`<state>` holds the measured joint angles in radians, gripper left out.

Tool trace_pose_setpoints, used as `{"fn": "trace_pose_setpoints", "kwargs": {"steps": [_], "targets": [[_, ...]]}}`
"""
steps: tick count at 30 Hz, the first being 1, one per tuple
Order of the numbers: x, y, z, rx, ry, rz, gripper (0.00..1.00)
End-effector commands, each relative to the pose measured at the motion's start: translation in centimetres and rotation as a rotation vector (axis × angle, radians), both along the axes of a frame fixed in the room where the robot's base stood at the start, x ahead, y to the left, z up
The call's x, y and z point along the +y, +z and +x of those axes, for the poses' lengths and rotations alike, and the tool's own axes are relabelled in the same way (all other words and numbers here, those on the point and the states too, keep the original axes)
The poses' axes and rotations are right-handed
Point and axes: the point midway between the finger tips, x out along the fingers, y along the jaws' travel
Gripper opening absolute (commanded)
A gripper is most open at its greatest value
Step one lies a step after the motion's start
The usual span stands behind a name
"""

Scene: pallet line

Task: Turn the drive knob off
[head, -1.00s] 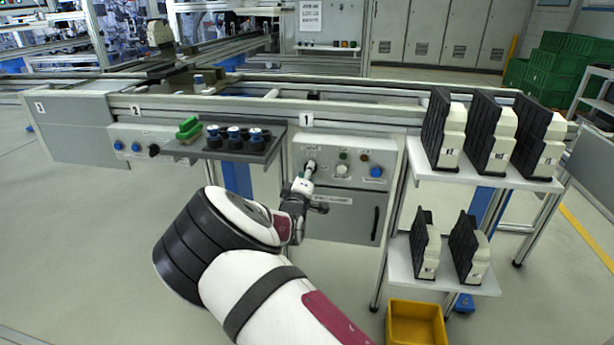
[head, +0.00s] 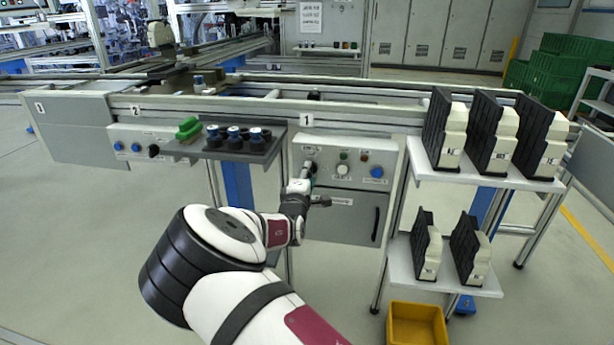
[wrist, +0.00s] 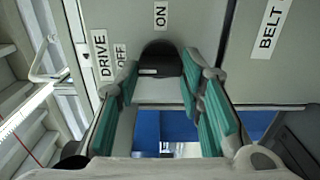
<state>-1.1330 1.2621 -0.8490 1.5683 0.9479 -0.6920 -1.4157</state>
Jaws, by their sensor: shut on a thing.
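The black drive knob (wrist: 160,60) is on a grey panel in the wrist view. The DRIVE label (wrist: 101,55) and OFF label (wrist: 121,56) are to its left, and the ON label (wrist: 161,14) is above it. A short white mark shows on the knob's lower left and lies roughly level in the picture, towards the OFF side. My gripper (wrist: 160,68) has its teal fingers on both sides of the knob, shut on it. In the head view my gripper (head: 308,172) is at the left side of the control panel (head: 388,157), and the knob is mostly hidden.
A white push button (head: 343,169) and a blue knob (head: 376,172) sit right of my gripper on the same panel. A cabinet door handle (head: 375,223) is below. A shelf (head: 490,177) with black-and-white units stands right, a yellow bin (head: 416,328) below it.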

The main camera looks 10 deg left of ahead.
Motion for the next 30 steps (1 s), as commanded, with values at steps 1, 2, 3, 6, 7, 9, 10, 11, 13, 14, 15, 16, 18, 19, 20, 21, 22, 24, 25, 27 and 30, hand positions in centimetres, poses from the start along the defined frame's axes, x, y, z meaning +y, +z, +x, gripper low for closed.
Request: {"fn": "trace_pose_setpoints", "kwargs": {"steps": [1, 2, 3, 6, 7, 9, 10, 11, 13, 14, 15, 16, 18, 19, 20, 21, 22, 24, 25, 27, 30], "targets": [[0.0, 0.0, 0.0, 0.0, 0.001, -0.003, 0.07], [0.0, 0.0, 0.0, 0.001, 0.001, -0.003, 0.07], [0.0, 0.0, 0.0, 0.001, 0.001, -0.003, 0.07], [0.0, 0.0, 0.0, 0.001, 0.001, -0.003, 0.39], [0.0, 0.0, 0.0, 0.001, 0.001, -0.003, 0.46], [0.0, 0.0, 0.0, 0.001, 0.001, -0.003, 0.55], [0.0, 0.0, 0.0, 0.001, 0.001, -0.002, 0.55], [0.0, 0.0, 0.0, 0.001, 0.001, -0.002, 0.55], [0.0, 0.0, 0.0, 0.001, 0.001, -0.002, 0.55], [0.0, 0.0, 0.0, 0.0, 0.001, -0.001, 0.55], [0.0, 0.0, 0.0, 0.0, 0.001, -0.001, 0.55], [0.0, 0.0, 0.0, 0.0, 0.001, -0.001, 0.55], [0.0, 0.0, -0.1, 0.0, 0.001, -0.001, 0.55], [0.1, 0.0, -0.3, 0.0, 0.001, -0.001, 0.55], [0.1, 0.0, -0.5, 0.001, 0.001, 0.0, 0.55], [0.1, 0.0, -0.8, 0.001, 0.001, -0.001, 0.55], [0.1, -0.1, -1.2, 0.002, 0.001, -0.001, 0.55], [0.2, 0.0, -2.3, 0.002, 0.001, -0.001, 0.55], [0.2, 0.0, -2.8, 0.001, 0.002, -0.001, 0.55], [0.3, -0.1, -4.3, 0.003, 0.002, -0.002, 0.55], [0.3, 0.0, -6.4, 0.002, 0.002, -0.001, 0.55]]}}
